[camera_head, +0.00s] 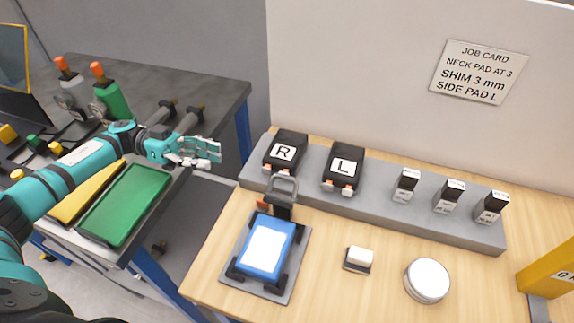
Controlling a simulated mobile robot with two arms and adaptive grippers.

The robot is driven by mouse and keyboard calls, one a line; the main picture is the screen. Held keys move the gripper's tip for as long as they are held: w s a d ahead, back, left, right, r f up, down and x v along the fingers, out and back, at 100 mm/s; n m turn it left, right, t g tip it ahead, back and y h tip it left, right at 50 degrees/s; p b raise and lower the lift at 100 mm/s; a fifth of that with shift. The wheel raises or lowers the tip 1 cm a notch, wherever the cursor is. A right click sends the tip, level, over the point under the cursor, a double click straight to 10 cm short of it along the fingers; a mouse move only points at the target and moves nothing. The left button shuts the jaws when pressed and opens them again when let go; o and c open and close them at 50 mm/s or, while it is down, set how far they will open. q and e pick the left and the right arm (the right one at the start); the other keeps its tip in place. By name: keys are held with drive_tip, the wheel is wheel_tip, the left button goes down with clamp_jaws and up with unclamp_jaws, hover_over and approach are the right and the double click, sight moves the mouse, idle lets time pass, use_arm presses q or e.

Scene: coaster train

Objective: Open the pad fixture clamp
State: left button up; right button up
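The pad fixture (240,283) is a dark grey plate on the wooden table. It carries a blue pad (278,239) with a white top, held between black corner pieces. The clamp (283,192) with its grey loop handle stands at the fixture's far end, and the handle points up and away from the pad. Whether the clamp touches the pad cannot be told. My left gripper (212,152) is up and to the left of the clamp, apart from it, over the gap between the tables. Its fingers look spread and empty. My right gripper is not in view.
A grey rack (380,201) behind the fixture holds black blocks marked R (283,152) and L (343,168), and small labelled blocks. A white block (358,258), a round white tin (427,280) and a yellow stand (548,275) are to the right. A job card (479,72) hangs behind.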

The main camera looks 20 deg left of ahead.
use_arm(q)
drive_tip(key=p, duration=0.3)
approach(285, 177)
drive_tip(key=d+p, duration=0.2)
drive_tip(key=d, duration=0.7)
drive_tip(key=shift+d+f+p, duration=0.1)
drive_tip(key=shift+f+p, duration=0.1)
drive_tip(key=shift+p, duration=0.1)
drive_tip(key=shift+d, duration=0.35)
drive_tip(key=shift+c, duration=0.2)
drive_tip(key=shift+f, duration=0.1)
clamp_jaws()
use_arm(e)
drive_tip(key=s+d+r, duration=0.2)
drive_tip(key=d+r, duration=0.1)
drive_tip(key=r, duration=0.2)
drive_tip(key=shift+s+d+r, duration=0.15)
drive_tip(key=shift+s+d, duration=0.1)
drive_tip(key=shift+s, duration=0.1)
